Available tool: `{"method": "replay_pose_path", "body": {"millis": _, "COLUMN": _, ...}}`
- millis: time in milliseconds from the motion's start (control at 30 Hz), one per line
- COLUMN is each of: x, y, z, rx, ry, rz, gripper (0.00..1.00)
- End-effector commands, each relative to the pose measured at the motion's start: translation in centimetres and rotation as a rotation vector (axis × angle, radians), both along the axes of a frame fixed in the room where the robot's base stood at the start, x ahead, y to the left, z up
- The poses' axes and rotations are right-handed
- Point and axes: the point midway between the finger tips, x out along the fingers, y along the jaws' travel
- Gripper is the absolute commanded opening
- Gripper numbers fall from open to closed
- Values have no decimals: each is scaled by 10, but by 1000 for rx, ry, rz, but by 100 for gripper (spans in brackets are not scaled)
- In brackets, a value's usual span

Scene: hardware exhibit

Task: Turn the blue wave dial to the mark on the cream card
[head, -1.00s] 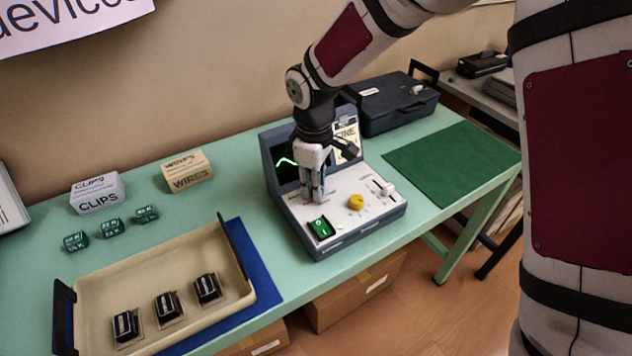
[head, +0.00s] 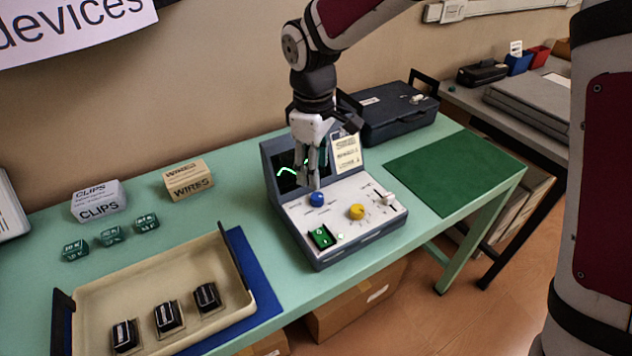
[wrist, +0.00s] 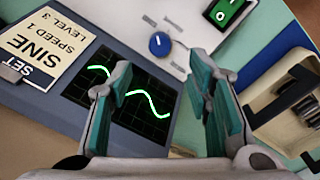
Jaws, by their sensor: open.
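The blue wave dial (head: 317,199) sits on the sloped white panel of the grey device (head: 330,262), left of the yellow dial. It also shows in the wrist view (wrist: 160,44), with a white pointer line on it. The cream card (head: 346,153) is clipped upright by the screen; in the wrist view the card (wrist: 38,45) reads SET, SINE, SPEED 1, LEVEL 3. The screen (wrist: 130,105) shows a smooth green wave. My gripper (head: 311,184) is above the panel just behind the blue dial, apart from it. Its fingers (wrist: 162,88) are spread and empty.
A yellow dial (head: 357,212), a white slider (head: 388,198) and a green switch (head: 321,237) share the panel. A tray (head: 100,279) with several dark parts lies left. A dark case (head: 390,112) stands behind right. The green mat (head: 455,168) is bare.

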Motion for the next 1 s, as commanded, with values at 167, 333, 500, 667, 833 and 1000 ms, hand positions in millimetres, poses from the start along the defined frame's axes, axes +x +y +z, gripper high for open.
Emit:
{"method": "replay_pose_path", "body": {"millis": 167, "x": -1, "y": 0, "z": 28, "rx": 1, "ry": -3, "rz": 0, "gripper": 46}}
{"method": "replay_pose_path", "body": {"millis": 333, "x": -2, "y": 1, "z": 38, "rx": 0, "ry": 0, "rz": 0, "gripper": 46}}
{"method": "replay_pose_path", "body": {"millis": 500, "x": -2, "y": 1, "z": 40, "rx": 0, "ry": 0, "rz": 1, "gripper": 46}}
{"method": "replay_pose_path", "body": {"millis": 667, "x": -2, "y": 1, "z": 40, "rx": 0, "ry": 0, "rz": 1, "gripper": 46}}
{"method": "replay_pose_path", "body": {"millis": 833, "x": -3, "y": -1, "z": 42, "rx": -2, "ry": -3, "rz": -6, "gripper": 46}}
{"method": "replay_pose_path", "body": {"millis": 1000, "x": -19, "y": -29, "z": 71, "rx": -15, "ry": -40, "rz": -94, "gripper": 46}}
